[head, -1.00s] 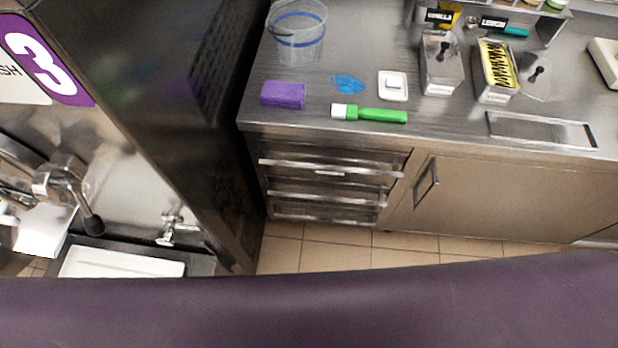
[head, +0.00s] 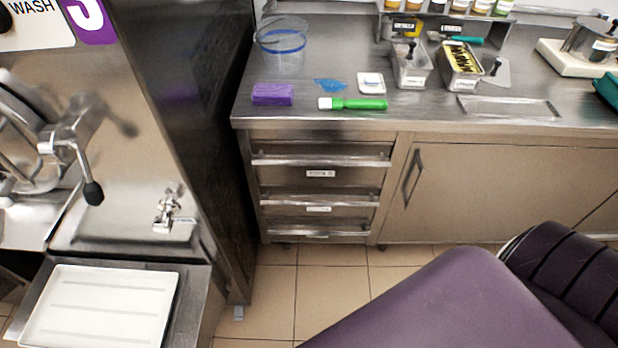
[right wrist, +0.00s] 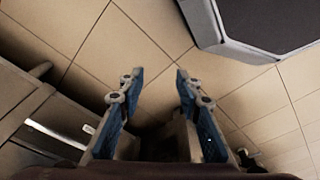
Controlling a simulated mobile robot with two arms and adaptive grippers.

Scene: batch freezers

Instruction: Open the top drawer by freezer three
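The top drawer (head: 321,174) is the upper of three steel drawers under the counter, beside freezer three (head: 120,190). It looks closed, with a long bar handle (head: 320,160) and a small label on its front. My right gripper (right wrist: 155,78) shows only in the right wrist view. Its two blue-padded fingers are apart with nothing between them, above the tiled floor. A steel front with a bright bar (right wrist: 62,140) lies to their left, apart from the fingers; I cannot tell which drawer it is. My left gripper is not in view.
The steel counter (head: 420,115) holds a purple sponge (head: 272,94), a green-handled tool (head: 358,104), a clear bucket (head: 282,48) and metal tubs. A cabinet door (head: 480,185) is right of the drawers. A white tray (head: 98,305) sits below the freezer.

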